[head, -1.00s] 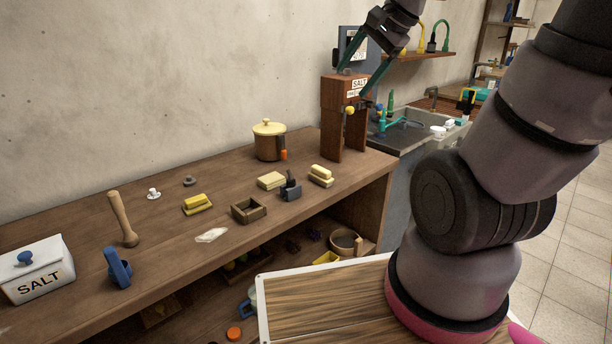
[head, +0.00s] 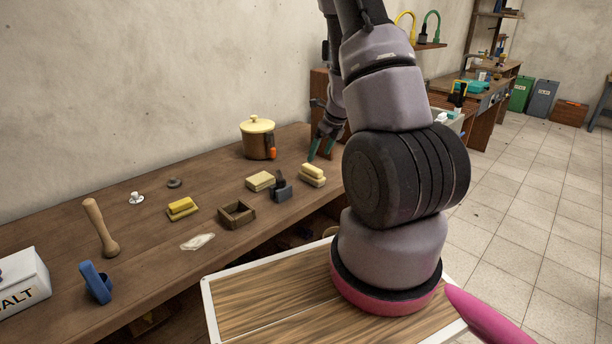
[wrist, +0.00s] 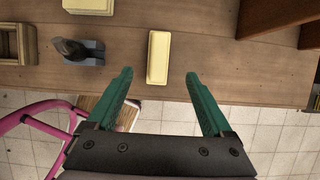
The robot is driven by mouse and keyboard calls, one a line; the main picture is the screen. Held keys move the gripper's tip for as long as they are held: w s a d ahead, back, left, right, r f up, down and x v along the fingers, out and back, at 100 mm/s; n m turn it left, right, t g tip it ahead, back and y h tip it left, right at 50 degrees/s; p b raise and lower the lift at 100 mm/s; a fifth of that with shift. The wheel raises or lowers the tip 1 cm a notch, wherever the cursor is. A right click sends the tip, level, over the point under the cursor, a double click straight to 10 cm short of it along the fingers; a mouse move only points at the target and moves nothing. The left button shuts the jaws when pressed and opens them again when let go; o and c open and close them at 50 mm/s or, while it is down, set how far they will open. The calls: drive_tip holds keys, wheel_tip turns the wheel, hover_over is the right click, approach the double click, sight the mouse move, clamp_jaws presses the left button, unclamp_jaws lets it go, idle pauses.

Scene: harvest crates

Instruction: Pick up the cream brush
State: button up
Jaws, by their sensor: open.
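The cream brush (head: 313,174), a pale block with a narrower top piece, lies on the wooden bench near its front right part. In the wrist view the cream brush (wrist: 158,57) shows from above as an upright rectangle, ahead of my fingertips and nearer the left one. My gripper (head: 322,147) is open and empty, above and behind the brush in the head view. Its teal fingers also show in the wrist view (wrist: 160,75), apart, with nothing between them. A similar cream block (head: 260,181) lies to the left; it is partly cut off in the wrist view (wrist: 90,5).
A grey block with a dark handle (head: 281,189) and an open wooden box (head: 236,214) stand left of the brush. A yellow brush (head: 182,208) lies farther left. A lidded pot (head: 258,138) stands behind. The wooden stand (head: 319,85) is at the right.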

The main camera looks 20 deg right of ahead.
sight(313, 168)
drive_tip(key=x, duration=0.9)
drive_tip(key=shift+a+f, duration=0.15)
drive_tip(key=shift+f, duration=0.15)
clamp_jaws()
